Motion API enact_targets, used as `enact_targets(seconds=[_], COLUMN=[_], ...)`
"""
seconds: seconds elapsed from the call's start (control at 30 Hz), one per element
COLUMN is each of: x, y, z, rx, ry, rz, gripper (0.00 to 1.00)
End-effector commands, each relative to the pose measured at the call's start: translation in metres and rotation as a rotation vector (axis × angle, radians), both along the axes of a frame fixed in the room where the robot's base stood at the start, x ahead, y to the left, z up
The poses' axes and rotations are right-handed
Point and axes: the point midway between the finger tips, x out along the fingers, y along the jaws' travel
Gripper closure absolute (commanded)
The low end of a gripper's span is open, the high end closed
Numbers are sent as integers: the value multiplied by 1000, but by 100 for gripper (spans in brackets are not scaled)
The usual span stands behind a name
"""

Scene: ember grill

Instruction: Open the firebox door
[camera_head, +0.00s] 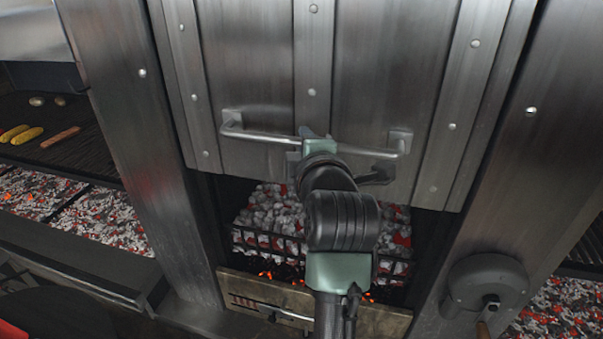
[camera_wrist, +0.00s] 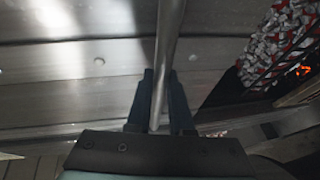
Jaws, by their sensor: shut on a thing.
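The firebox door (camera_head: 250,65) is a large riveted steel panel at the top centre of the head view. Its bottom edge is above the opening, and glowing coals (camera_head: 275,212) show below it. A horizontal bar handle (camera_head: 262,135) crosses the door's lower part. My gripper (camera_head: 314,136) is shut on the middle of this handle. In the wrist view the handle bar (camera_wrist: 170,35) runs between the two dark fingers of my gripper (camera_wrist: 162,85). My arm hides part of the handle and the opening.
A lower panel with a small handle (camera_head: 285,313) sits under the coal basket. Steel posts (camera_head: 135,130) flank the opening. A round crank housing (camera_head: 487,283) is on the right post. A grill with food (camera_head: 60,137) is at the left.

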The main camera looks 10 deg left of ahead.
Motion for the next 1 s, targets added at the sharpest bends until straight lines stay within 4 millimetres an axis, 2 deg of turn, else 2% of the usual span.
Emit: enact_targets(seconds=[0.03, 0.2, 0.7, 0.73, 0.8, 0.9, 1.0], x=[0, 0, 0, 0, 0, 0, 0], y=[0, -1, -1, -1, -1, -1, -1], z=[22, 39, 45, 45, 44, 42, 41], rx=[3, 3, 3, 3, 3, 2, 2], ry=[-21, -20, -19, -19, -17, -13, -9], rz=[-1, -2, -4, -4, -4, -4, -3], gripper=[100, 100, 100, 77, 64, 50, 50])
